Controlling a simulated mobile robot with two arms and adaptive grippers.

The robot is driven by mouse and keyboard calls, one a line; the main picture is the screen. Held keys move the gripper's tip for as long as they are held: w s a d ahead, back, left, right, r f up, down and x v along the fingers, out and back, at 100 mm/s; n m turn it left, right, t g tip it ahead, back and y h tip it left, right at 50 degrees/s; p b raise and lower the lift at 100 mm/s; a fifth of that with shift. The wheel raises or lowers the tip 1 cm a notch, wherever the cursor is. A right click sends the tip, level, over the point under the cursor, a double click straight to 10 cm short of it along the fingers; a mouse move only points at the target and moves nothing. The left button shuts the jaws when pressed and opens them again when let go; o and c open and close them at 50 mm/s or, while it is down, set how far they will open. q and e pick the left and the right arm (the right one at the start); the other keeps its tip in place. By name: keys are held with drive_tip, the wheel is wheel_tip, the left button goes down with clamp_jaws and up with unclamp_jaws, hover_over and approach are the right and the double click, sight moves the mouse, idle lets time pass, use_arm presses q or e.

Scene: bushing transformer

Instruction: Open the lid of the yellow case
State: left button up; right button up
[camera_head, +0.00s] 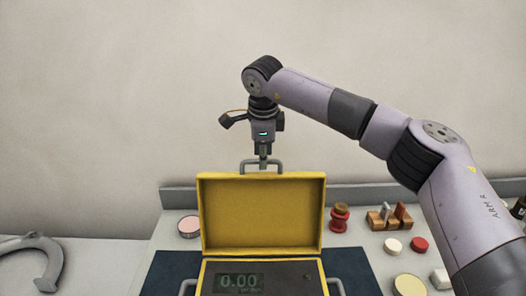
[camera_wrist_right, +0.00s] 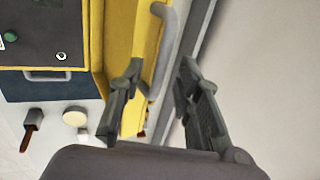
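The yellow case (camera_head: 262,262) stands on the bench with its lid (camera_head: 262,213) raised about upright, yellow inside facing me. A grey handle (camera_head: 262,164) is on the lid's top edge. My right gripper (camera_head: 263,150) is just above this handle, pointing down. In the right wrist view the fingers of my right gripper (camera_wrist_right: 161,65) are apart, with the lid handle (camera_wrist_right: 172,40) in line with the gap between them. I see no grip on it. The case's dark panel shows a display (camera_head: 239,283) reading 0.00. My left gripper is out of view.
Right of the case are a red spool-like piece (camera_head: 339,218), a wooden block holder (camera_head: 389,217) and several round pieces. A pink-topped round tin (camera_head: 189,226) is left of it, and a grey horseshoe-shaped object (camera_head: 35,262) farther left. A wall rises behind.

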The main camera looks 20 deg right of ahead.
drive_tip(key=shift+w+f, duration=0.2)
drive_tip(key=shift+f, duration=0.1)
drive_tip(key=shift+c, duration=0.5)
clamp_jaws()
